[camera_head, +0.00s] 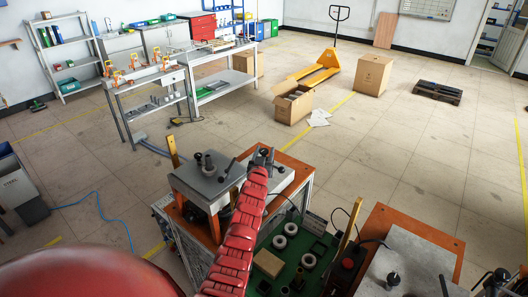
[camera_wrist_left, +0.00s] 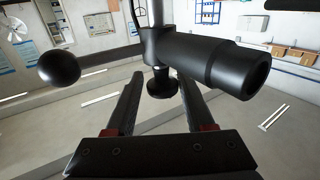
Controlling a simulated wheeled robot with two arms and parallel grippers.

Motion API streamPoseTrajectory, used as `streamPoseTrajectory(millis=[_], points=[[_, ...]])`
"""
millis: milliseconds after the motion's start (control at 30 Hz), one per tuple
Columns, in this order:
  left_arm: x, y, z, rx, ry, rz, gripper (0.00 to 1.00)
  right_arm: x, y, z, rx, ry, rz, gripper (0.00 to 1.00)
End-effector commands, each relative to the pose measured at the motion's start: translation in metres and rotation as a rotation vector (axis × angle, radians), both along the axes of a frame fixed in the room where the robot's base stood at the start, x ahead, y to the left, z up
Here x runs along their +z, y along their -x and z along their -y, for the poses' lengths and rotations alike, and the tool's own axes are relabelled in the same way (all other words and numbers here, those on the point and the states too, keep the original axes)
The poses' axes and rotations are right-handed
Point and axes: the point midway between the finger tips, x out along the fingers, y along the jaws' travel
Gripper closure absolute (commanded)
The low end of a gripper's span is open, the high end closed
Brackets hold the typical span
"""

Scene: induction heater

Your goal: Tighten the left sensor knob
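In the left wrist view, a dark cylindrical sensor (camera_wrist_left: 215,62) crosses the top of the picture. A small black knob (camera_wrist_left: 161,86) sits below it on a short stem. My left gripper (camera_wrist_left: 160,100) is open. Its two dark fingers appear on either side of the knob, with visible gaps; contact does not show. A black ball (camera_wrist_left: 58,68) on a rod is to the left. In the head view, my left gripper (camera_head: 262,160) is at the far end of my red arm, beside the left heater unit (camera_head: 200,180); the knob is too small to make out. My right gripper is not in view.
A second bench with an orange edge and grey plate (camera_head: 415,262) stands at right. A green tray (camera_head: 305,245) with several white rings lies between. Shelves, a workbench (camera_head: 220,80), cardboard boxes (camera_head: 373,75) and a yellow pallet truck (camera_head: 318,72) are farther back. The floor between is mostly clear.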

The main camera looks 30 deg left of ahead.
Motion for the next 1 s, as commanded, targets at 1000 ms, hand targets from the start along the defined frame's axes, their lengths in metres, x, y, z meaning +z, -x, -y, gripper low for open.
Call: streamPoseTrajectory(millis=[1000], points=[[-0.001, 0.058, 0.026, 0.001, -0.006, 0.006, 0.28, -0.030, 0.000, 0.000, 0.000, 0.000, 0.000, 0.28]])
